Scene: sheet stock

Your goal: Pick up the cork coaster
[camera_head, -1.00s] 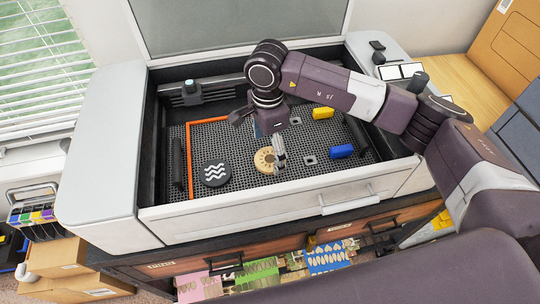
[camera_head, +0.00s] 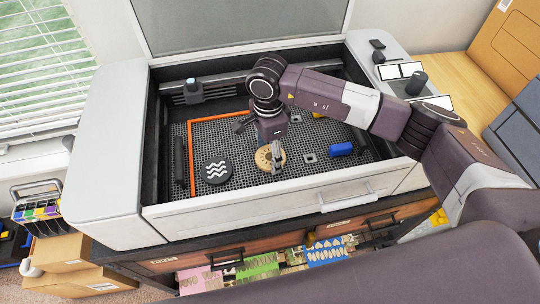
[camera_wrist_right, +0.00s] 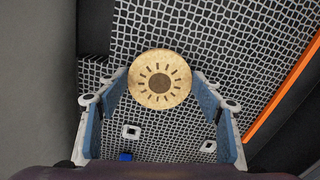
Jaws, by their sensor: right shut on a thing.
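The cork coaster (camera_head: 262,158) is a round tan disc with a dark sunburst pattern, over the honeycomb bed of the white machine. In the right wrist view the coaster (camera_wrist_right: 160,66) sits between the two fingertips, its face towards the camera. My right gripper (camera_head: 277,163) points down at the coaster and is shut on it, with one finger on each side in the wrist view (camera_wrist_right: 160,82). The gripper hides part of the coaster in the head view. I cannot tell whether the coaster is clear of the bed. My left gripper is not in view.
A black disc with white waves (camera_head: 217,173) lies left of the coaster, inside an orange edge strip (camera_head: 191,165). A blue block (camera_head: 341,149) and a small grey square (camera_head: 309,157) lie to the right. A yellow block (camera_head: 318,114) is mostly hidden by my arm. The machine's front wall (camera_head: 250,207) borders the bed.

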